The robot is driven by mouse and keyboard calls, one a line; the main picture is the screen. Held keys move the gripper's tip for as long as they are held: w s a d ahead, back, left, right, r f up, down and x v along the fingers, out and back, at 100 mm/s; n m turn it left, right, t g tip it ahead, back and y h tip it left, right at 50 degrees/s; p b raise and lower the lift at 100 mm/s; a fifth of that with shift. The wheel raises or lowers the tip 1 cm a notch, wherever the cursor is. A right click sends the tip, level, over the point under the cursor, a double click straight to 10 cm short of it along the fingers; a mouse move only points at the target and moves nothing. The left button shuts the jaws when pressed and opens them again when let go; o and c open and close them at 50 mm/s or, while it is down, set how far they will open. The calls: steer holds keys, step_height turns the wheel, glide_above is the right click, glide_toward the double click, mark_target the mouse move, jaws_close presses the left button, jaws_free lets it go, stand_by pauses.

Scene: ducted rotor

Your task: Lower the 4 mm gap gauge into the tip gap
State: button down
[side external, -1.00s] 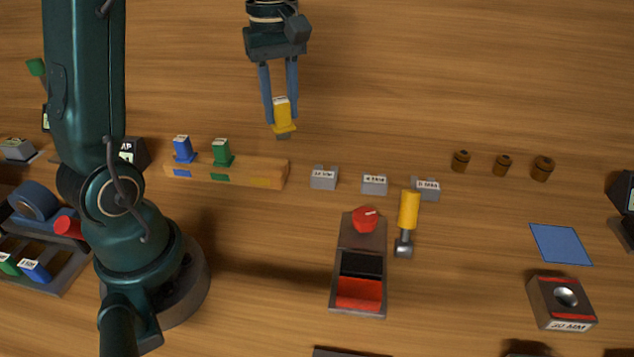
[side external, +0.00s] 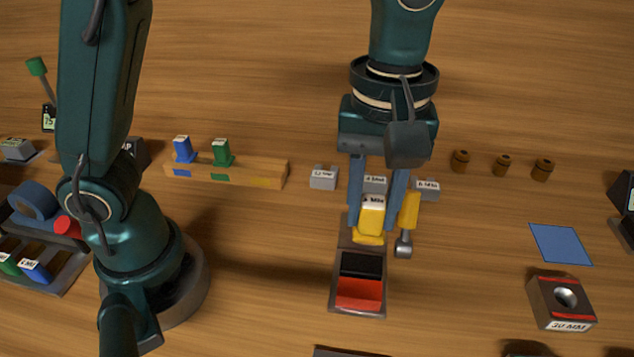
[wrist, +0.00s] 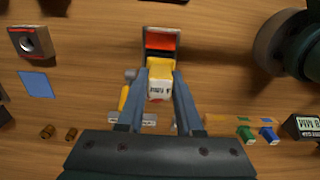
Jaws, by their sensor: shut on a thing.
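My gripper (side external: 372,222) is shut on a yellow gauge (side external: 371,216) with a white label on top, too small to read surely. In the wrist view the gauge (wrist: 159,80) sits between the two blue-grey fingers of my gripper (wrist: 160,86). In the side view it appears over the upper end of a dark tray (side external: 336,285) with a black pad and a red pad. The height between gauge and tray is hard to judge. The tray also shows in the wrist view (wrist: 146,42). I cannot make out the ducted rotor or its tip gap.
A yellow-handled tool (side external: 408,210) lies close to the right of my gripper. Grey labelled blocks (side external: 323,178) stand nearby. A wooden rack (side external: 270,172) holds a blue gauge (side external: 183,149) and a green gauge (side external: 222,152). A blue mat (side external: 560,244) lies right, with clear table between.

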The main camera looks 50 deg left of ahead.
mark_target(366, 243)
steer(key=shift+f, duration=0.1)
steer(key=shift+f, duration=3.1)
steer(key=shift+f, duration=1.4)
stand_by(0.3)
steer(key=c, duration=0.5)
jaws_free()
